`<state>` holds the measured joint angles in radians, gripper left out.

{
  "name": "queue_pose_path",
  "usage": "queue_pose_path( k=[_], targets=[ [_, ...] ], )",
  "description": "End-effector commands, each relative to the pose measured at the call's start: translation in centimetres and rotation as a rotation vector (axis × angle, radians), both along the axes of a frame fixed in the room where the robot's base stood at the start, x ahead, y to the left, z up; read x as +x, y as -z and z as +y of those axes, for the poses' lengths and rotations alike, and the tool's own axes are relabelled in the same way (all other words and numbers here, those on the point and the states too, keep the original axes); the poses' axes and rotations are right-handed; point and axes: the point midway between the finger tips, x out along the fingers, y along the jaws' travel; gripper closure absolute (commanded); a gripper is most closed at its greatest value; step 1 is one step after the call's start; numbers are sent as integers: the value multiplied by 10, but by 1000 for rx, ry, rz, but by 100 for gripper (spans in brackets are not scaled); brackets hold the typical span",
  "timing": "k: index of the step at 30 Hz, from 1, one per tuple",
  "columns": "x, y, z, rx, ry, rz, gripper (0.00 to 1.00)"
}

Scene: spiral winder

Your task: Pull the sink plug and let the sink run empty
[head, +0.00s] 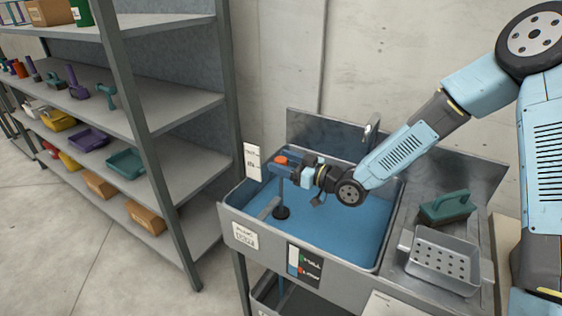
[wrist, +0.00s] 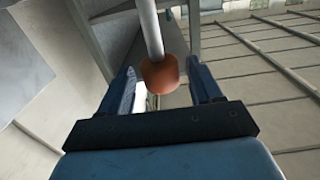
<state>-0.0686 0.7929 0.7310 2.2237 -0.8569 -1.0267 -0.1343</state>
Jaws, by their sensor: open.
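The sink (head: 300,258) holds blue water (head: 335,232). The plug stands in it as a dark round base (head: 282,213) with a thin upright rod and an orange knob (head: 281,160) on top, above the water. My gripper (head: 277,163) reaches in from the right, at knob height. In the wrist view the orange knob (wrist: 160,76) lies between the two open blue fingers (wrist: 162,80), with gaps on both sides. The pale rod (wrist: 151,28) runs away from the knob. The drain under the base is hidden.
A tap (head: 371,130) stands at the sink's back. A shelf rack (head: 150,170) with tools and boxes stands to the left. A grey bin is under the sink.

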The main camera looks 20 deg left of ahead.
Motion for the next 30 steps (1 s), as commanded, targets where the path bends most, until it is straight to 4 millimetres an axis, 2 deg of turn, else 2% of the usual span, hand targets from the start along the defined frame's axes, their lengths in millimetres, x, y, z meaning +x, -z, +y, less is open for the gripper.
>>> queue_pose_path(
  k=[12, 18, 24, 30],
  targets=[
    [-7, 1, -79, 0, 5, 1, 36],
    [-10, 0, -110, 1, 4, -1, 36],
    [-13, 1, -124, 1, 2, 0, 36],
    [-12, 1, -127, 2, 3, -1, 36]
  ],
)
